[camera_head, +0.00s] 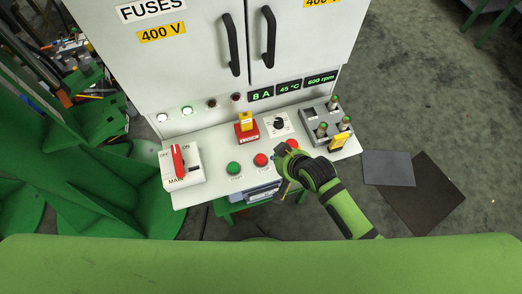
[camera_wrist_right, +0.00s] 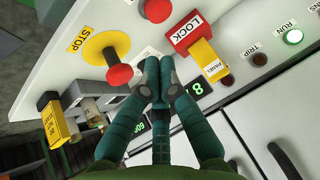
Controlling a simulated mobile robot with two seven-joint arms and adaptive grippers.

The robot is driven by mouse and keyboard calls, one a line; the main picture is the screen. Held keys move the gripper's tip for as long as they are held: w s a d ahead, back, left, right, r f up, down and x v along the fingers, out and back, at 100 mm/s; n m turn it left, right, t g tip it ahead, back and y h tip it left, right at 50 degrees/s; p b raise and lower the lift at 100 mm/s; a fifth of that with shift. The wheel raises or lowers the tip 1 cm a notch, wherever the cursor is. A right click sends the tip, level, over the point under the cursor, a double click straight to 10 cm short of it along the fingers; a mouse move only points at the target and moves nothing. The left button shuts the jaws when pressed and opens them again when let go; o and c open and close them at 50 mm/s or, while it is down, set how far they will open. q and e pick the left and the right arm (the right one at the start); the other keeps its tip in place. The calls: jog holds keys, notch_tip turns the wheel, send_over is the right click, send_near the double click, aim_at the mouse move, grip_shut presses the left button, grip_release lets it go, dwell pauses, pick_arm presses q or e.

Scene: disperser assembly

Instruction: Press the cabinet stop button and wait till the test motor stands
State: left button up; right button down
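Two red buttons show on the cabinet's console: a small red one (camera_head: 260,160) beside a green one (camera_head: 235,168), and one partly hidden behind my right gripper (camera_head: 283,156). In the right wrist view a red mushroom button (camera_wrist_right: 119,76) on a yellow disc has a yellow STOP label (camera_wrist_right: 81,39); a second red button (camera_wrist_right: 156,10) is at the top edge. My right gripper (camera_wrist_right: 159,68) has its fingertips together, empty, near the mushroom button; contact cannot be told. The speed display (camera_head: 321,79) reads 600 rpm. My left gripper is out of view.
A red lock switch with yellow tag (camera_head: 246,124), a dial (camera_head: 279,122) and a grey block with several pegs (camera_head: 326,125) surround the gripper. The MAIN switch (camera_head: 179,161) is at the left. Cabinet handles (camera_head: 268,38) stand out behind.

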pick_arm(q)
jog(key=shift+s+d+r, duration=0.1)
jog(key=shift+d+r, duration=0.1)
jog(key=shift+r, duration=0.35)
pick_arm(e)
jog(key=w+a+r+y, duration=0.1)
jog(key=w+a+r, duration=0.2)
jog(key=w+a, duration=0.1)
jog(key=shift+a+t, duration=0.25)
jog(key=shift+t, duration=0.15)
jog(key=shift+s, duration=0.1)
jog(key=b, duration=0.7)
send_over(262, 160)
notch_tip(262, 160, down, 7)
jog(key=shift+f, duration=0.1)
jog(key=shift+f+b, duration=0.5)
jog(key=shift+f, duration=0.25)
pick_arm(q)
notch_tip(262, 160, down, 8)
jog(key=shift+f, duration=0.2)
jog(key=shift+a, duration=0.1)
pick_arm(e)
jog(key=shift+f, duration=0.2)
jog(key=shift+f, duration=0.2)
